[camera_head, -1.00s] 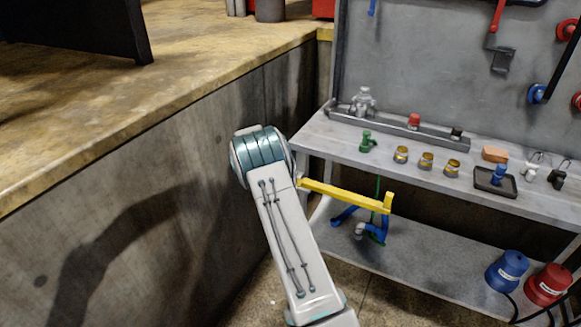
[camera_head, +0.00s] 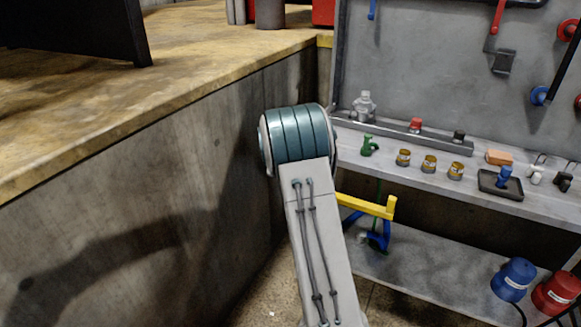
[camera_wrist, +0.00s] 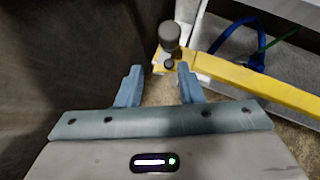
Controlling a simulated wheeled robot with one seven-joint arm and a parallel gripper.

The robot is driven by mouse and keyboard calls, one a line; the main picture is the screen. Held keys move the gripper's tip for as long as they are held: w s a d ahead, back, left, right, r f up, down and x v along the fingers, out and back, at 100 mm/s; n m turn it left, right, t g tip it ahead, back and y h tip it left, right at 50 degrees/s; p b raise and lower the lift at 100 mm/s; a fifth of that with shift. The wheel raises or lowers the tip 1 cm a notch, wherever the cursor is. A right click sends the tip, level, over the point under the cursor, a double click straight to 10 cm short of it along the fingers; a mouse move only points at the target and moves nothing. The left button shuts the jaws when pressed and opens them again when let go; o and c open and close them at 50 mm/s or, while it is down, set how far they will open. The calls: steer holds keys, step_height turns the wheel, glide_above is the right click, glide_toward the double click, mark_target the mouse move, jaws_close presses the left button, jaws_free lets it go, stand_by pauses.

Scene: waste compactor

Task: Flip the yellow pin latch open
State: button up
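The yellow pin latch shows as a yellow bar (camera_head: 367,206) in front of the workbench in the head view, its left part hidden behind my arm. In the wrist view the yellow bar (camera_wrist: 262,84) runs from the top middle to the right edge. A grey knob (camera_wrist: 169,36) stands at its left end. My gripper (camera_wrist: 158,84) is open, with its two blue-grey fingers apart and nothing between them. The fingertips are just below the knob end in the picture, the right one close to the bar; contact cannot be told. My gripper is hidden in the head view.
A concrete wall (camera_head: 130,190) stands close on the left. The grey workbench (camera_head: 400,173) holds several small parts, and blue tubing (camera_head: 377,240) hangs below the bar. A blue canister (camera_head: 513,278) and a red one (camera_head: 556,293) are at lower right.

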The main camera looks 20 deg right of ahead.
steer(key=s+a+r+m+g+p, duration=0.1)
steer(key=s+a+r+m+p, duration=0.1)
steer(key=s+r+m, duration=0.5)
steer(key=s+a+r+m+g+p, duration=0.1)
steer(key=s+a+r+m, duration=0.4)
steer(key=s+r, duration=0.5)
steer(key=shift+s+a+m+h+p, duration=0.25)
steer(key=shift+s+m+p, duration=0.35)
steer(key=shift+s+m, duration=0.6)
steer(key=shift+r, duration=0.15)
